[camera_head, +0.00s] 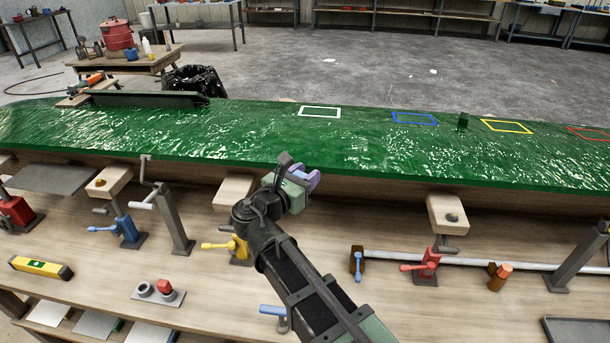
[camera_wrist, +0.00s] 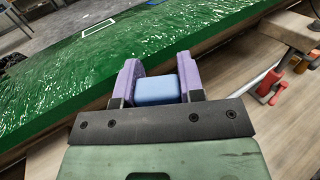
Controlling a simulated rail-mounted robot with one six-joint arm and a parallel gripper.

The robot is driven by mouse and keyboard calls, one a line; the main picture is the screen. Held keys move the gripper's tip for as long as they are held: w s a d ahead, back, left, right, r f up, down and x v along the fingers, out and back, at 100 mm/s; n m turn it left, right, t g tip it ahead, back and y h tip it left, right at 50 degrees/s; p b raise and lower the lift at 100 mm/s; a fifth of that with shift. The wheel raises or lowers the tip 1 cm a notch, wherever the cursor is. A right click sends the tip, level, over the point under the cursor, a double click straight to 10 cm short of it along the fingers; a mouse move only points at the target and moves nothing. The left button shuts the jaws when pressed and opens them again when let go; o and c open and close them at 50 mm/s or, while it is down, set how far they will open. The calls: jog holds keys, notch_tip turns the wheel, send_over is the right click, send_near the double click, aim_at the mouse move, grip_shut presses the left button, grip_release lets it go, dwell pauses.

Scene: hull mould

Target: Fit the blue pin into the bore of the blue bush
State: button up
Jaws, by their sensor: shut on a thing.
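My gripper (camera_head: 306,181) is raised in front of the near edge of the green hull mould, in the head view. Its purple fingers also show in the wrist view (camera_wrist: 157,78), shut on a blue block-like piece (camera_wrist: 156,90), which I take to be the blue pin. Only its rounded-square blue face shows; the rest is hidden by the gripper, and I cannot make it out in the head view. I cannot pick out a blue bush or its bore in either view. A blue outlined rectangle (camera_head: 414,118) is marked on the mould.
The glossy green mould (camera_head: 250,140) spans the bench. Clamps with blue (camera_head: 122,230), yellow (camera_head: 235,246) and red handles (camera_head: 425,267) stand along its front. A small plate (camera_head: 157,297) carries a grey ring and a red piece. A yellow level (camera_head: 41,267) lies at left.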

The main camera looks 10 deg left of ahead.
jog(key=shift+f+b, duration=1)
jog(key=shift+f, duration=0.1)
jog(key=o, duration=1)
jog(key=v, duration=1)
jog(key=shift+s+a, duration=0.2)
jog(key=shift+s, duration=0.15)
